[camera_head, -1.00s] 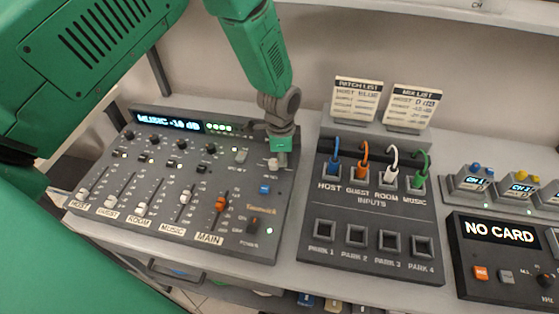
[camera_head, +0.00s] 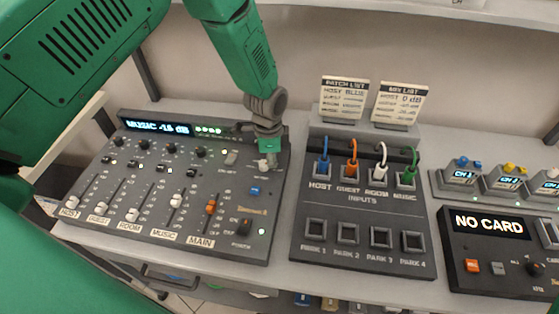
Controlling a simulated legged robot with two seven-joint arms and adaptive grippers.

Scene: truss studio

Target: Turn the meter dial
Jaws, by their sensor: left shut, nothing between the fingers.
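The grey mixer console (camera_head: 110,205) stands on the left of the desk. Its display (camera_head: 155,127) reads MUSIC and a negative dB value, apparently -15 or -16. A small pale dial (camera_head: 264,164), which I take for the meter dial, sits at the console's upper right, beside the tip of my left gripper. My left gripper (camera_head: 271,158) points down over it, shut and empty. It partly hides the dial and its label, so I cannot tell whether they touch. My right gripper is not in view.
A patch box (camera_head: 300,258) with coloured plugs stands just right of the console. Two paper lists (camera_head: 345,98) stand behind it. Further right are a NO CARD unit (camera_head: 490,222) and small CH boxes (camera_head: 460,178). Faders, knobs and buttons surround the dial closely.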

